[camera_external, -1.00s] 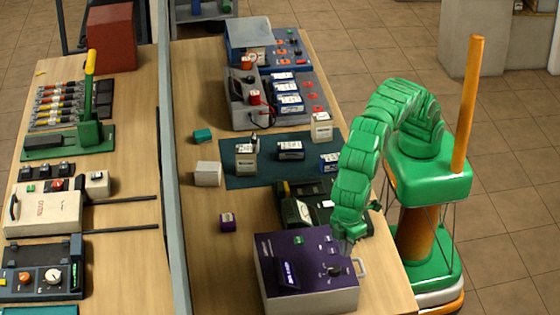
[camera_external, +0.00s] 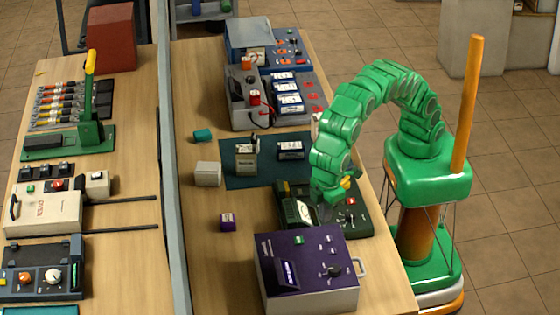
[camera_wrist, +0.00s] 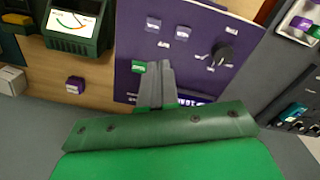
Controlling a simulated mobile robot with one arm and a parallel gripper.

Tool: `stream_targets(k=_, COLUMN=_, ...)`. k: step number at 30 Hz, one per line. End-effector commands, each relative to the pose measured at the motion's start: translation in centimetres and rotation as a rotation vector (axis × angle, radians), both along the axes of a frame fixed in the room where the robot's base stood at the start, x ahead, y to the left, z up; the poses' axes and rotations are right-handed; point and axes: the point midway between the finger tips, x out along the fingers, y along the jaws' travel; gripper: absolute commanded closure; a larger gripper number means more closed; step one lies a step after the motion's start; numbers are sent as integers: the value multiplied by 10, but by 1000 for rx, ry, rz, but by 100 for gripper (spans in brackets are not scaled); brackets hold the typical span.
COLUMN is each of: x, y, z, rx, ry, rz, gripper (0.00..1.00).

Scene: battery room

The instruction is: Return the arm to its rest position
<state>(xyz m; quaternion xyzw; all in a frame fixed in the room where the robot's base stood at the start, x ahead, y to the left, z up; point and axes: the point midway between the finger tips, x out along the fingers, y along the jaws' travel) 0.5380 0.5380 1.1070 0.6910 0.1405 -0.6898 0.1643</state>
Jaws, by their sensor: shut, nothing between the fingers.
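My green arm bends over the right side of the bench in the external view. My gripper (camera_external: 328,212) hangs above the bench, close to the green meter box (camera_external: 350,216) and behind the purple device (camera_external: 335,300). Parts of the gripper are hard to make out there. In the wrist view the grey fingers of my gripper (camera_wrist: 160,85) are together with nothing between them. The purple device (camera_wrist: 205,18) lies beyond the fingers, with its black knob and several buttons. The meter box (camera_wrist: 75,22) shows at the upper left.
A small purple cube (camera_external: 227,222) and a white cube (camera_external: 207,174) stand on the bench. A teal mat (camera_external: 233,181) holds battery packs. A grey charger (camera_external: 238,110) stands behind it. A divider (camera_external: 172,200) runs along the left side. Bare wood (camera_external: 205,270) lies left of the purple device.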

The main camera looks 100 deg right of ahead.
Motion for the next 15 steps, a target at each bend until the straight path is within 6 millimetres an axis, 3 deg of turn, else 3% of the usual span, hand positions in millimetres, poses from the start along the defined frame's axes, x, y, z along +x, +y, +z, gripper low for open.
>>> stream_targets(k=1, x=5, y=-19, z=8, rx=-5, ry=-2, rz=-20, gripper=100)
stream_targets(k=8, x=19, y=-94, z=28, rx=-19, ry=0, rz=-87, gripper=100)
stream_targets(k=15, x=18, y=-173, z=44, rx=-35, ry=9, rz=-153, gripper=100)
